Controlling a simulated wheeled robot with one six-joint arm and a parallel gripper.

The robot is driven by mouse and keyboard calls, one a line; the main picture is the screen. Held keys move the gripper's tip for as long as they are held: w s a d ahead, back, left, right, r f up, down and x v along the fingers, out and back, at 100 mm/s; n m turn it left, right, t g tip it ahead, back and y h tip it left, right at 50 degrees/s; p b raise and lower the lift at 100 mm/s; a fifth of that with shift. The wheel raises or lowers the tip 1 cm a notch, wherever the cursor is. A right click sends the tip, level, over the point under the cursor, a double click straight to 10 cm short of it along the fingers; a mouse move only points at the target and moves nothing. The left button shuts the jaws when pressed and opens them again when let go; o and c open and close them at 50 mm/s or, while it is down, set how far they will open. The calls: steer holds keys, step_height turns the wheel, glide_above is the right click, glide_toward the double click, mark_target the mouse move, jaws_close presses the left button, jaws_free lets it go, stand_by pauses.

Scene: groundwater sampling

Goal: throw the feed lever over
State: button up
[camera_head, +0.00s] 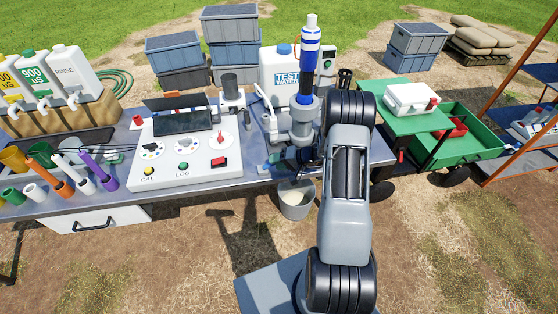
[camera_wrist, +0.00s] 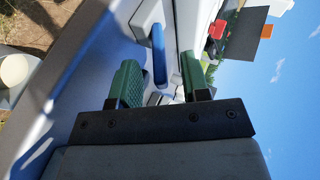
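A white upright lever (camera_head: 265,97) stands on the bench beside the grey stand that carries a blue-and-white cylinder (camera_head: 309,55); I cannot tell for sure that it is the feed lever. My gripper shows low in front of that stand in the head view, partly hidden by my arm. In the wrist view my gripper (camera_wrist: 160,82) is open, its two green-padded fingers apart. A rounded blue bar (camera_wrist: 158,52) on a pale part shows beyond the gap between them. I see nothing held between the fingers.
A white control console (camera_head: 180,154) with knobs and a red switch (camera_head: 219,162) sits left of the stand. A bucket (camera_head: 296,200) stands below the bench edge. A green cart (camera_head: 465,145) is at right.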

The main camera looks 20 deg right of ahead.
mark_target(264, 169)
jaws_close()
steer(key=shift+w+a+r+h+p, duration=0.15)
steer(key=shift+a+r+h+p, duration=0.2)
steer(key=shift+a+r+h, duration=0.35)
steer(key=c, duration=0.6)
jaws_free()
steer(key=shift+w+a+r+n+g, duration=0.1)
steer(key=shift+a+r+n+g, duration=0.2)
steer(key=shift+a+r+g, duration=0.2)
steer(key=shift+c, duration=0.2)
steer(key=shift+h, duration=0.3)
steer(key=shift+o, duration=0.8)
steer(key=shift+w+a+r+h, duration=0.1)
steer(key=shift+a+r+h, duration=0.15)
steer(key=shift+a+h, duration=0.4)
steer(key=shift+w+a+r+h, duration=0.1)
steer(key=shift+a+r+h, duration=0.2)
steer(key=shift+a, duration=0.55)
steer(key=o, duration=0.5)
steer(key=shift+a, duration=0.15)
